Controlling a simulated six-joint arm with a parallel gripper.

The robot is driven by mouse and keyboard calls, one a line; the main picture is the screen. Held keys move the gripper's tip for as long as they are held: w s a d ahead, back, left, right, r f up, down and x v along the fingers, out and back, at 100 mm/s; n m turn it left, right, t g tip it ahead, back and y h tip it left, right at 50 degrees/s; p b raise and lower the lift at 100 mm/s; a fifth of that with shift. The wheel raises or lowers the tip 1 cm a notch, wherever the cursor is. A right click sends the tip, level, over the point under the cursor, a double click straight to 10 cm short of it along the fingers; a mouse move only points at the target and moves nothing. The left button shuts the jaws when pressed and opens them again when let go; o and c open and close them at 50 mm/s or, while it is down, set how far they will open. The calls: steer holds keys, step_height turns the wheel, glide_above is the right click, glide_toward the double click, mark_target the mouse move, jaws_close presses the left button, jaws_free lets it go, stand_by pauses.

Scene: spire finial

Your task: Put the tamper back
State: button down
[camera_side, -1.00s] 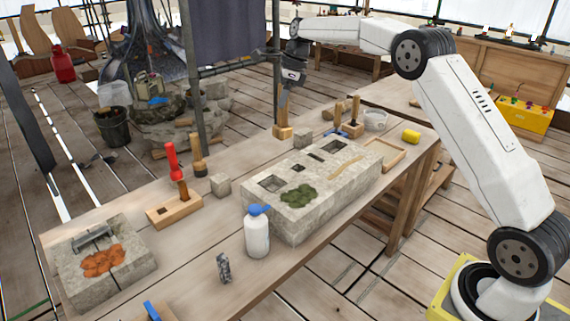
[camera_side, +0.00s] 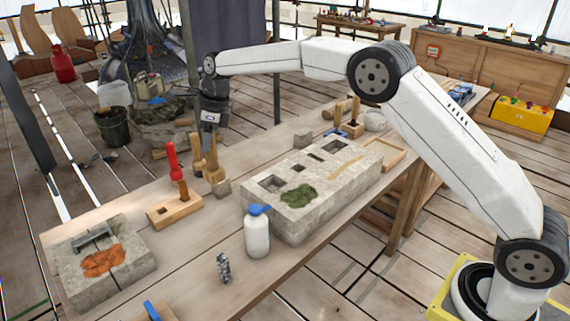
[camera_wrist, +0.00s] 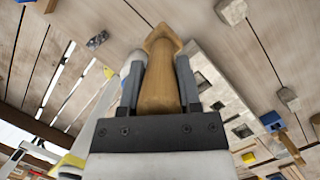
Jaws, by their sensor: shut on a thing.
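A wooden block holder (camera_side: 163,216) stands on the bench to the left and in front of the tamper. Whether the tamper's head touches anything cannot be told.
A brush-like wooden tool (camera_side: 197,158) stands close beside the tamper. A stone block with sockets and green material (camera_side: 296,220) lies to the right, with a white bottle (camera_side: 257,235) in front. A stone mould with orange material (camera_side: 90,285) is at the left.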

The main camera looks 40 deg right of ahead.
mark_target(223, 168)
step_height(223, 168, down, 14)
stand_by(0.7)
steer(key=shift+f, duration=1.95)
steer(key=shift+c, duration=1.5)
jaws_free()
steer(key=v, duration=1.2)
steer(key=shift+s, duration=0.15)
